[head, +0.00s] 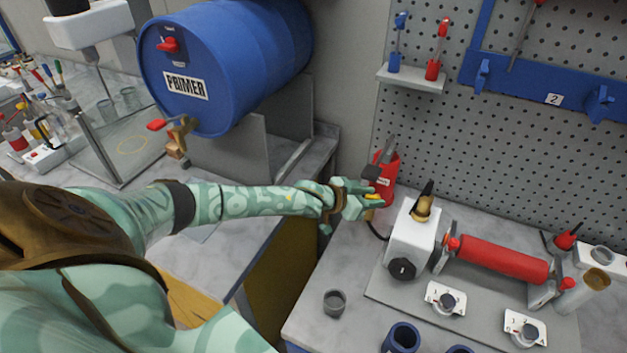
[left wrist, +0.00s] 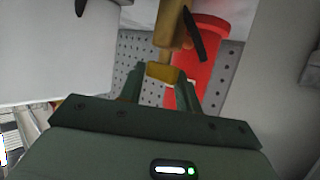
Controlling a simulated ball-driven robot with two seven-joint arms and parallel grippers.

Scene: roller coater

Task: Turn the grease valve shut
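A red canister (head: 387,172) stands at the back of the grey bench, with a dark lever on top. Its label is too small to read. In the left wrist view the red canister (left wrist: 208,65) is behind a brass valve (left wrist: 170,35) with a dark handle (left wrist: 195,36). My left gripper (head: 371,198) is at the canister's front. In the left wrist view its fingers (left wrist: 160,92) are apart, with the brass valve's yellowish end ahead of the gap. I cannot tell whether they touch it. My right gripper is in neither view.
A white block (head: 411,240) with a black knob and a red roller (head: 500,259) stand right of my left gripper. A blue primer drum (head: 235,60) with a brass tap (head: 178,137) is at the left. A grey cup (head: 334,303) stands at the bench front.

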